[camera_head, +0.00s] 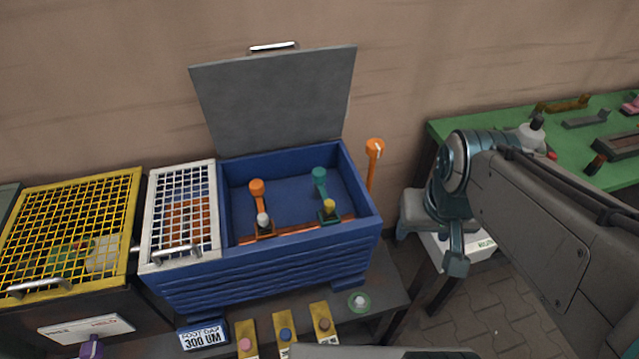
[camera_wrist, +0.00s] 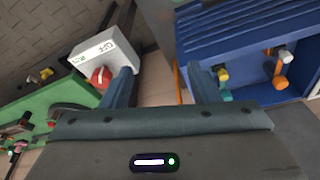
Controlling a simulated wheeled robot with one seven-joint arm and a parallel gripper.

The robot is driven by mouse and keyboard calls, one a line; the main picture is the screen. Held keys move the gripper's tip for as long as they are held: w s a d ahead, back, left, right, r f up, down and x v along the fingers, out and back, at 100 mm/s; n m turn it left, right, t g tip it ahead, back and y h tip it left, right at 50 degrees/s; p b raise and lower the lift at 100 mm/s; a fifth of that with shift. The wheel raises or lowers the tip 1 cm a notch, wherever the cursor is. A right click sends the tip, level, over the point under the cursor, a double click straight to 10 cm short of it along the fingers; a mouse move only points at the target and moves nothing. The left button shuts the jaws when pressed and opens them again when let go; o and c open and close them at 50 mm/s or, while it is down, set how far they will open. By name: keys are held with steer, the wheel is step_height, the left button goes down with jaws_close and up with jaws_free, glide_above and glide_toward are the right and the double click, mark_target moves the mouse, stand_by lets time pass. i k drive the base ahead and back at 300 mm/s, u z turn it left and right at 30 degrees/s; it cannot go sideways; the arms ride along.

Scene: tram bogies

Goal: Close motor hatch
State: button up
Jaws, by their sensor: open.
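The motor hatch is a grey lid (camera_head: 275,100) standing open, tilted back against the wall behind a blue box (camera_head: 270,275). A metal handle (camera_head: 274,46) sits on its top edge. The open box shows orange and teal levers inside. My gripper (camera_head: 431,246) is to the right of the box, apart from the lid and handle. The wrist view shows its two fingers (camera_wrist: 163,82) spread with nothing between them. The blue box (camera_wrist: 235,35) is at the right of that view, with the lid not visible there.
A white mesh cover (camera_head: 182,215) with a handle lies shut on the box's left part. A yellow mesh cage (camera_head: 70,230) stands further left. An orange lever (camera_head: 373,165) rises at the box's right side. A green table (camera_head: 480,130) with parts is at the right.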

mark_target(249, 104)
steer(key=u, duration=0.15)
steer(key=k, duration=0.85)
steer(key=u, duration=0.5)
steer(key=i, duration=0.95)
steer(key=z, duration=0.05)
